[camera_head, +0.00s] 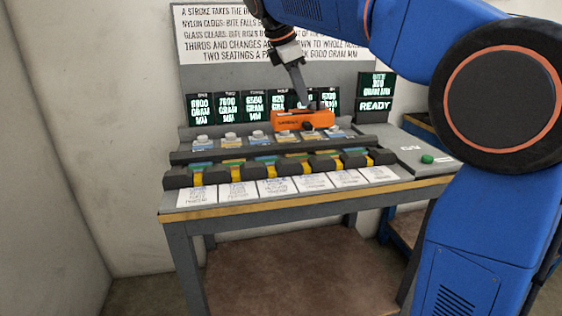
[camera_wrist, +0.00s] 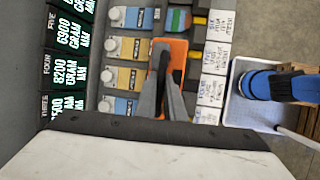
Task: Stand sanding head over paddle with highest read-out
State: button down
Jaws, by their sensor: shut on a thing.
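The orange sanding head (camera_head: 304,121) is in my gripper (camera_head: 303,104), above the bench near the fourth and fifth stations. In the wrist view the sanding head (camera_wrist: 178,52) shows between my dark fingers (camera_wrist: 164,92), beside yellow and grey paddles. I cannot tell whether it touches anything below. The paddles lie in a row of blue and yellow pieces, such as the first paddle (camera_head: 203,144). The read-outs stand behind: one (camera_head: 201,108) reads about 6800, two (camera_head: 228,107) about 7600, three (camera_head: 257,106) about 6550. In the wrist view four (camera_wrist: 67,77) reads 8200 and five (camera_wrist: 73,28) 6900.
A dark rail (camera_head: 270,149) runs along the bench, with dark clamps and white cards (camera_head: 236,192) in front. A green button (camera_head: 427,159) is on the right panel. A READY screen (camera_head: 375,105) stands at right. A printed notice (camera_head: 220,45) hangs behind.

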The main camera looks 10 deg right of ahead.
aim_at(300, 111)
jog(key=f, duration=0.4)
jog(key=shift+s+a+f, duration=0.1)
jog(key=shift+a+f, duration=0.2)
jog(key=shift+d+f, duration=0.1)
jog(key=shift+f, duration=2.55)
jog(key=c, duration=1.8)
grip_release()
jog(key=shift+f, duration=0.1)
jog(key=shift+c, duration=0.2)
jog(key=v, duration=1.2)
